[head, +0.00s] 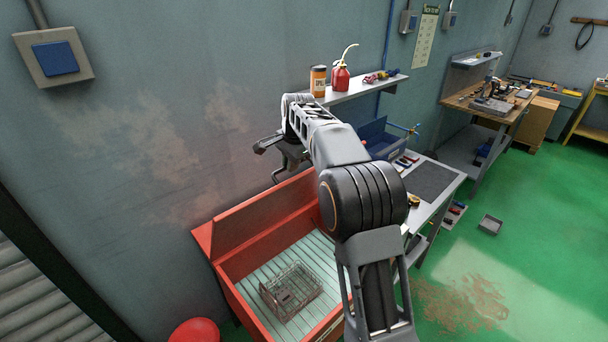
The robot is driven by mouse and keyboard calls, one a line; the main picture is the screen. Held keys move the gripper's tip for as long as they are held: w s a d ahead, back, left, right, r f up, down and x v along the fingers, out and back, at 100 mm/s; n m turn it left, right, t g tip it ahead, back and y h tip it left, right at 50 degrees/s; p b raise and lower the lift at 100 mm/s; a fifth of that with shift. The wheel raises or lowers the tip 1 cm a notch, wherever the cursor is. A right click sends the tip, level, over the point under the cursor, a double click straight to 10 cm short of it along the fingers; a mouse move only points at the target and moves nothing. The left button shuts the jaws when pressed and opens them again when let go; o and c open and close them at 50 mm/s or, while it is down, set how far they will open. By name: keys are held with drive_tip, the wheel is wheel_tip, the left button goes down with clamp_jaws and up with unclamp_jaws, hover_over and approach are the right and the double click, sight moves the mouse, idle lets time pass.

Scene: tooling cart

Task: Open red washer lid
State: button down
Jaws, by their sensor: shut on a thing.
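The red washer (256,311) stands low in the middle of the head view, with its ribbed pale floor exposed. Its red lid (250,214) is raised and stands steeply at the back, near the wall. My gripper (271,164) is at the lid's upper edge, towards its right end, and is shut on the lid. The exact contact is small and hard to make out. My arm hides the washer's right side. A wire basket (291,290) sits inside the washer.
A wall shelf (362,89) with an orange jar (318,81) and a red can (341,78) is behind my arm. A workbench (452,186) with a blue bin (381,140) stands to the right.

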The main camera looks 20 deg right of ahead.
drive_tip(key=shift+w+a, duration=0.35)
drive_tip(key=shift+w, duration=0.35)
drive_tip(key=shift+w+a, duration=0.35)
drive_tip(key=shift+w, duration=0.35)
drive_tip(key=c, duration=1.6)
unclamp_jaws()
drive_tip(key=shift+c, duration=0.2)
drive_tip(key=o, duration=0.3)
drive_tip(key=shift+w+a, duration=0.15)
drive_tip(key=shift+w, duration=0.25)
drive_tip(key=shift+o, duration=0.9)
drive_tip(key=shift+s+r, duration=0.2)
drive_tip(key=v, duration=1.2)
